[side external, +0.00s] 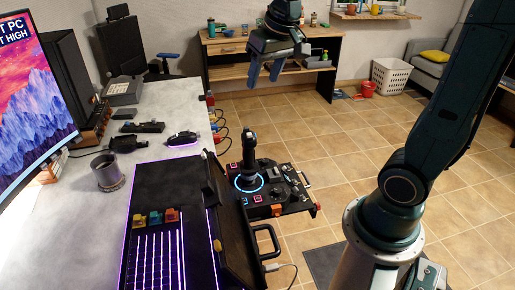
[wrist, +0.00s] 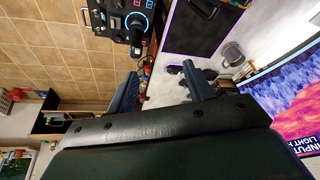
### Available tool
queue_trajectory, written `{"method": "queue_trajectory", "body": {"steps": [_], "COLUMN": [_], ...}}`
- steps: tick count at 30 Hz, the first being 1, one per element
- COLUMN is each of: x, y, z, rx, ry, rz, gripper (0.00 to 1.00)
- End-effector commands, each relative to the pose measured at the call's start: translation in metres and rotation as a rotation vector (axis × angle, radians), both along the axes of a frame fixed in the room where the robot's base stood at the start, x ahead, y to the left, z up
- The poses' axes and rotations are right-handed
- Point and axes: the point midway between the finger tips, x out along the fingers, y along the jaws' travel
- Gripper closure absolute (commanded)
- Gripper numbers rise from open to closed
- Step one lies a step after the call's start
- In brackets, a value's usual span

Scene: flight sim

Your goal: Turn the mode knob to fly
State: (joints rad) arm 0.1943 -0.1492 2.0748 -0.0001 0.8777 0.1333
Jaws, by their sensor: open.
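The black flight control panel (side external: 262,199) stands beside the desk's right edge in the side view. It carries a joystick (side external: 249,160) with a glowing blue ring at its base, lit buttons and small knobs. I cannot tell which knob is the mode knob, and its labels are too small to read. The panel also shows at the top of the wrist view (wrist: 113,22), rotated. My gripper (side external: 264,79) is open and empty, high above and beyond the panel, touching nothing. Its two blue fingers stand apart in the wrist view (wrist: 160,78).
The grey desk (side external: 185,100) holds a metal cup (side external: 107,173), a mouse (side external: 182,138) and a monitor (side external: 35,90). A black box with purple light strips (side external: 165,185) adjoins the panel. A wooden workbench (side external: 225,45) stands behind. The tiled floor is mostly clear.

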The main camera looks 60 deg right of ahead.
Motion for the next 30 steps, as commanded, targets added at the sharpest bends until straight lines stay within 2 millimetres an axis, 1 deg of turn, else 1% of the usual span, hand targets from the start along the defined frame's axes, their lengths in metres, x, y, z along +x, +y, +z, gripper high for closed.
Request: {"method": "queue_trajectory", "body": {"steps": [1, 6, 11, 17, 23, 30], "x": [0.011, 0.043, 0.072, 0.103, 0.129, 0.151], "y": [-0.007, -0.030, -0.055, -0.087, -0.121, -0.164], "z": [-0.005, -0.020, -0.038, -0.068, -0.105, -0.158], "rx": [0.005, 0.021, 0.036, 0.056, 0.075, 0.099], "ry": [0.013, 0.043, 0.070, 0.104, 0.137, 0.176], "rz": [-0.022, -0.089, -0.152, -0.232, -0.311, -0.406], "gripper": [0.48, 0.48, 0.48, 0.48, 0.48, 0.48]}}
